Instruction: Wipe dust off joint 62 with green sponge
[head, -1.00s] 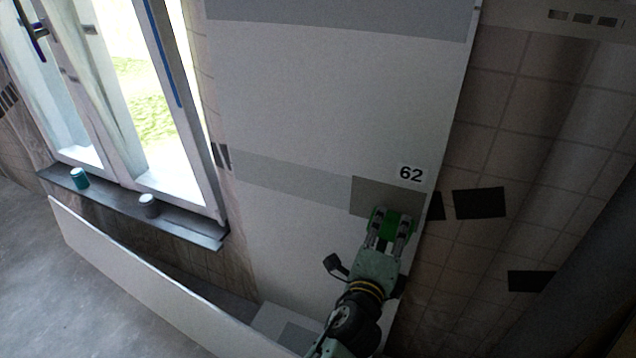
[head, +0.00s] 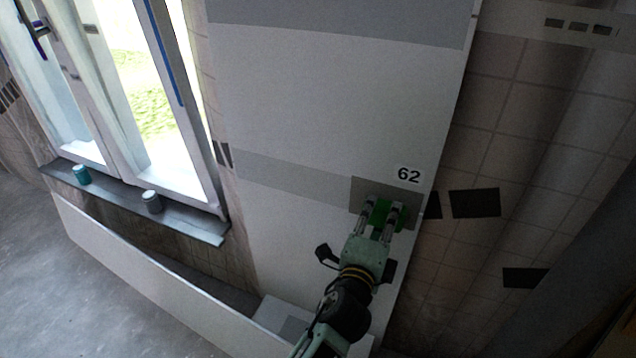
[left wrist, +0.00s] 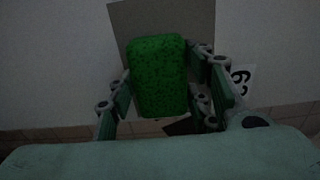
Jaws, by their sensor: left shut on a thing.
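The green sponge (head: 379,213) is held between the fingers of my left gripper (head: 383,208), which is shut on it. The sponge is in front of a darker grey patch (head: 368,186) on the pale wall panel, just below the label "62" (head: 409,175). In the left wrist view the sponge (left wrist: 157,75) fills the space between the fingers, with the grey patch (left wrist: 200,15) behind it and part of the label (left wrist: 241,80) at the right. I cannot tell whether the sponge touches the patch. My right gripper is in neither view.
A window with a dark sill (head: 130,205) holding a teal can (head: 81,174) and a grey can (head: 152,201) is at the left. A long white panel (head: 150,280) leans below it. Tiled wall with black patches (head: 475,203) lies to the right.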

